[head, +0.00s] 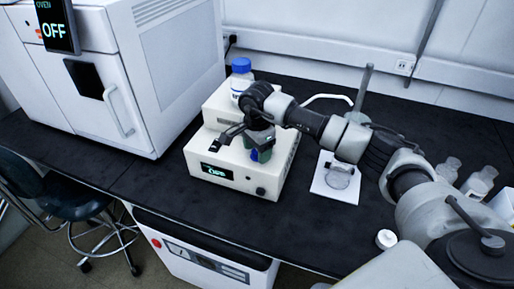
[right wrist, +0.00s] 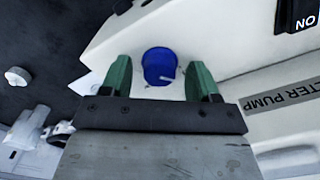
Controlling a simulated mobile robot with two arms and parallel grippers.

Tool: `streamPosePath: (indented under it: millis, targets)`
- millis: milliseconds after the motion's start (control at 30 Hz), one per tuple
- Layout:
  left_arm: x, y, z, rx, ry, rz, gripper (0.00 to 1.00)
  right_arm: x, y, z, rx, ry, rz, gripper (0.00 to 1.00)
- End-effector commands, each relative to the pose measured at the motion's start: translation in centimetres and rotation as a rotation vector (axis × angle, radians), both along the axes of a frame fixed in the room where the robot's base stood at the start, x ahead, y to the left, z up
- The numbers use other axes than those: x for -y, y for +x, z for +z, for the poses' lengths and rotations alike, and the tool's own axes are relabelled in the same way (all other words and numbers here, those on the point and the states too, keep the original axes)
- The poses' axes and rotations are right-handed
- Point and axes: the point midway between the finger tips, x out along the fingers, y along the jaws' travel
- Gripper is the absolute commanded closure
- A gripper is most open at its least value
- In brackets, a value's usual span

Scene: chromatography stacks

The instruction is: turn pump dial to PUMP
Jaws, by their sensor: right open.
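The blue dial (right wrist: 162,66) with a white mark sits on the pump's pale surface in the right wrist view; in the head view only a bit of blue (head: 265,156) shows by the gripper. My right gripper (head: 259,152) is open at the pump. Its green fingers (right wrist: 158,70) stand on either side of the dial, with gaps visible. A label ending "LTER PUMP" (right wrist: 285,98) lies right of it. My left gripper is out of view.
A white oven (head: 135,75) reading OFF stands left of the pump. A blue-capped bottle (head: 241,80) stands behind it. A white pad with a glass dish (head: 341,176) lies to the right, partly near my arm. Clear bottles (head: 480,181) stand at the far right.

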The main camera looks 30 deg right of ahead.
Motion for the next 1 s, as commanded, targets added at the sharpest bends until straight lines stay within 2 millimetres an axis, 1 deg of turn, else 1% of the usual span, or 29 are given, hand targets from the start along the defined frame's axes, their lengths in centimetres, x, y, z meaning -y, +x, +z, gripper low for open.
streamPosePath:
  millis: [67, 100, 233, 400, 433, 733, 867, 1000]
  targets:
    - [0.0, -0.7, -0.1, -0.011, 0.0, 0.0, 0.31, 0.0, 0.0, 0.0, 0.0, 0.0, 0.0, 0.39]
    - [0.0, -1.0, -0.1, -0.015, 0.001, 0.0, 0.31, 0.0, 0.0, 0.0, 0.0, 0.0, 0.0, 0.4]
    - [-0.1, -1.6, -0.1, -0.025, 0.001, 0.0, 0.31, 0.0, 0.0, 0.0, 0.0, 0.001, 0.0, 0.6]
    - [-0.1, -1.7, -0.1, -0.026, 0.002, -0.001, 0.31, 0.0, 0.0, 0.0, 0.0, 0.001, 0.0, 0.86]
    - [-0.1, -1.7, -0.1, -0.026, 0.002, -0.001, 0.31, 0.0, 0.0, 0.0, 0.0, 0.001, 0.0, 0.88]
    - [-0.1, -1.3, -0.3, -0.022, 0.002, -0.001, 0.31, 0.0, 0.0, 0.0, -0.001, 0.001, -0.041, 0.88]
    - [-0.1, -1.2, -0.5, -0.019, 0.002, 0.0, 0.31, 0.0, 0.0, -0.1, -0.001, 0.002, -0.105, 0.88]
    - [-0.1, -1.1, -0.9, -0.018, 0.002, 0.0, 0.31, 0.0, 0.0, -0.1, 0.0, 0.0, -0.208, 0.88]
